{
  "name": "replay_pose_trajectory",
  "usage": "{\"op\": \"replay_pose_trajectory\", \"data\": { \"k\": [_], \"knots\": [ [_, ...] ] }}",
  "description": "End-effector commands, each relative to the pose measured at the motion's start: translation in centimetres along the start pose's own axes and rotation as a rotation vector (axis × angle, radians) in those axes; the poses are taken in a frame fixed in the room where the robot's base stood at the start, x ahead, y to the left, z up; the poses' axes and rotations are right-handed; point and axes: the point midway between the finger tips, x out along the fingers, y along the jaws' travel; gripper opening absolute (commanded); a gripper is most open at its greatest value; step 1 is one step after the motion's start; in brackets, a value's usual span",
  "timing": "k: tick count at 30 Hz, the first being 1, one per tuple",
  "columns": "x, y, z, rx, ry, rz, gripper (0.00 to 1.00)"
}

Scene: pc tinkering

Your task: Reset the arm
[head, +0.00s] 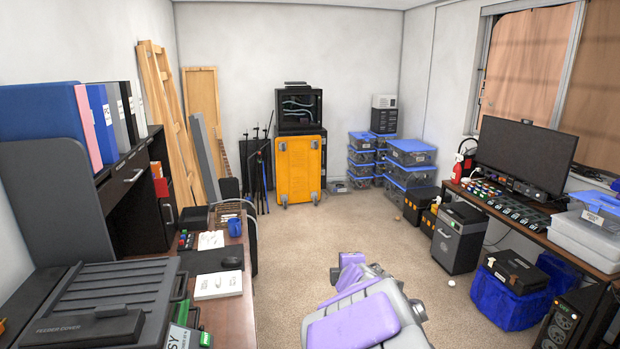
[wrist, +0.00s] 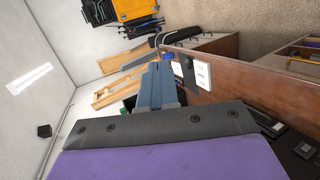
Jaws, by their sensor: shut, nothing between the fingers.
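My arm (head: 355,318), grey with purple panels, is low at the bottom centre of the head view, over the carpet between the two desks. In the wrist view my gripper (wrist: 158,85) shows two blue-grey fingers side by side. It is shut and holds nothing. The purple and dark grey housing fills the lower part of the wrist view, which is turned on its side. The fingers are hard to make out in the head view.
A left desk (head: 238,312) bears a mouse, papers and a dark case (head: 105,300). A right table (head: 510,216) bears a monitor (head: 525,155). A blue bin (head: 510,305) and a grey cabinet (head: 457,245) stand by it. The carpet (head: 320,232) ahead is mostly clear.

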Motion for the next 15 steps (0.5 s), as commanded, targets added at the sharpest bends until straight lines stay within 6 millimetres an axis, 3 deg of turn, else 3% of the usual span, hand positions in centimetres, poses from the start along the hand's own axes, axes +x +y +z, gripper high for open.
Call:
{"op": "replay_pose_trajectory", "data": {
  "k": [1, 3, 7, 11, 15],
  "knots": [
    [-2.0, 0.0, 2.7, 0.100, -0.087, -0.020, 0.00],
    [-4.6, -1.2, 6.2, 0.248, -0.208, -0.069, 0.00],
    [-10.2, -5.2, 10.7, 0.524, -0.408, -0.176, 0.00],
    [-16.4, -10.3, 12.4, 0.793, -0.576, -0.307, 0.00],
    [-23.6, -16.5, 11.4, 1.051, -0.737, -0.493, 0.00]
  ]
}}
